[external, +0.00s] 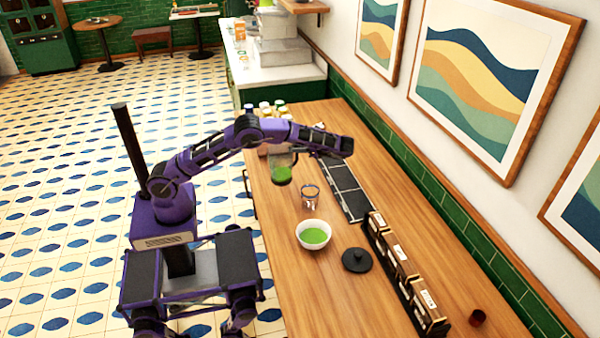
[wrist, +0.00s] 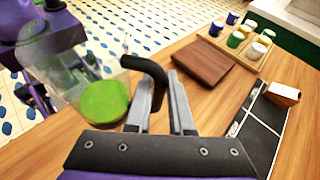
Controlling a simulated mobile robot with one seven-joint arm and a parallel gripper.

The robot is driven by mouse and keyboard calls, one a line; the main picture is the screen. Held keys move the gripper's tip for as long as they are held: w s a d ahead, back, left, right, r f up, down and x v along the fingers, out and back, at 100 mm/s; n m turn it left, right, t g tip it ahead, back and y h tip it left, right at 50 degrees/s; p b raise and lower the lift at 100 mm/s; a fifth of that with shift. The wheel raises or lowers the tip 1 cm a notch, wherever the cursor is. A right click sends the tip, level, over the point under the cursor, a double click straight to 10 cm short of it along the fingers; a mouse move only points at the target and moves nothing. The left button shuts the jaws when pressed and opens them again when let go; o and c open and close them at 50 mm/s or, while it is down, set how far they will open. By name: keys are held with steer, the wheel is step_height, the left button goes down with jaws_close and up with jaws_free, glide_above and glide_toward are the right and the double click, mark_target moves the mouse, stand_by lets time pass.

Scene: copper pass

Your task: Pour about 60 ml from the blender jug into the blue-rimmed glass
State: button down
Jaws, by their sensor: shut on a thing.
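The clear blender jug (external: 281,173) holds green liquid and hangs above the wooden counter, roughly upright. It also shows in the wrist view (wrist: 105,100), with the green at its lower end. My gripper (wrist: 164,80) is shut on the jug's black handle (wrist: 150,68); in the external view the gripper is largely hidden by the arm. The glass (external: 310,196) stands upright on the counter, a little nearer the camera and right of the jug, apart from it. It looks empty, but is too small to be sure. The glass does not show in the wrist view.
A white bowl (external: 300,230) of green liquid stands near the glass. A black lid (external: 356,260), a dark mat (external: 347,190) and a rack of small boxes (external: 405,275) lie rightward. A brown board (wrist: 203,62) and a tray of jars (wrist: 240,62) are farther along.

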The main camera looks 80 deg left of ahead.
steer(key=w+d+r+m+t+y, duration=0.3)
steer(key=w+d+m+t, duration=0.55)
steer(key=w+d, duration=0.45)
steer(key=w+d+f+m+t+h, duration=0.1)
steer(key=w+d+m+t, duration=0.1)
steer(key=d, duration=0.8)
steer(key=w+d+f+m+t+h+p, duration=0.1)
steer(key=d+m+t, duration=0.4)
steer(key=d, duration=0.5)
steer(key=shift+w+f+t, duration=0.55)
steer(key=shift+w+t, duration=0.15)
steer(key=shift+t, duration=0.15)
steer(key=shift+s+a+r, duration=0.1)
steer(key=shift+r, duration=0.05)
